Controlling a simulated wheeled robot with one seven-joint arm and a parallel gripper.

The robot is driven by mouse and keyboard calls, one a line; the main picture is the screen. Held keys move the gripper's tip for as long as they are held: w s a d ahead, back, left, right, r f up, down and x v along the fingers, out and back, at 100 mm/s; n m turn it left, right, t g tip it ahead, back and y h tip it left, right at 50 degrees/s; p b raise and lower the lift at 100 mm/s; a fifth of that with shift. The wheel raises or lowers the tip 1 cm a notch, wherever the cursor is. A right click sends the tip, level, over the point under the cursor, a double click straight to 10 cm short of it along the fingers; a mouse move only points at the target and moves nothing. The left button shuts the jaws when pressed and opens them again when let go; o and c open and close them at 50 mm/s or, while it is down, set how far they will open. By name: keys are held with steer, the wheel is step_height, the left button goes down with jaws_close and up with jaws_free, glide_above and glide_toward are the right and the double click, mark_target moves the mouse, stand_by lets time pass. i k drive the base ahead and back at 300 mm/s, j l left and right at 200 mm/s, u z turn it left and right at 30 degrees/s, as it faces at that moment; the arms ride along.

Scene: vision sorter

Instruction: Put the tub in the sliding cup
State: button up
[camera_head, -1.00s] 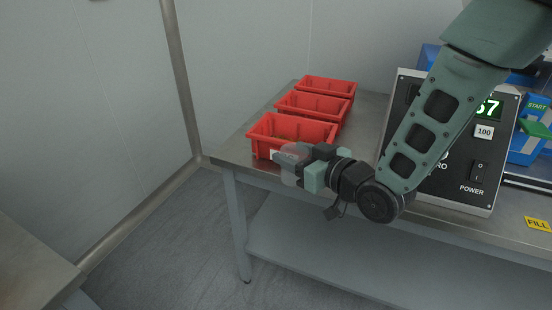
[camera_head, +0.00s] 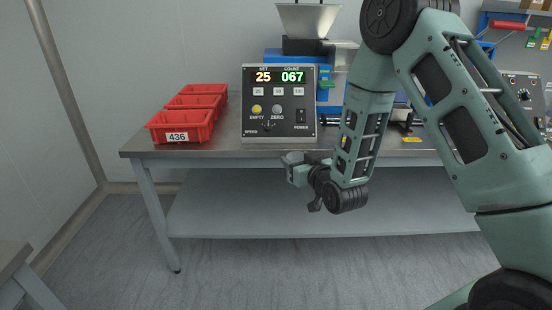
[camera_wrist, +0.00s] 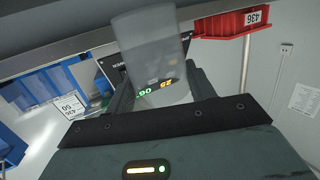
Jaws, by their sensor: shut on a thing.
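My gripper (camera_head: 296,170) is shut on a clear, translucent tub (camera_wrist: 152,55). In the wrist view the tub stands between the two dark fingers, and a control box's lit digits show through it. In the head view the tub (camera_head: 294,158) is small and pale, held in front of the bench's front edge, below the control box. I cannot tell whether anything is in the tub. I cannot make out the sliding cup; my arm hides part of the machine to the right of the control box.
The control box (camera_head: 279,103) shows SET 25 and COUNT 067. Three red bins (camera_head: 182,127) stand at the bench's left end, the front one labelled 436. A yellow label (camera_head: 412,139) lies on the bench (camera_head: 222,147). A metal hopper (camera_head: 307,18) rises behind the control box.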

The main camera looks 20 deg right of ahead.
mark_target(397, 116)
steer(key=i+j+z, duration=0.1)
steer(key=z, duration=0.95)
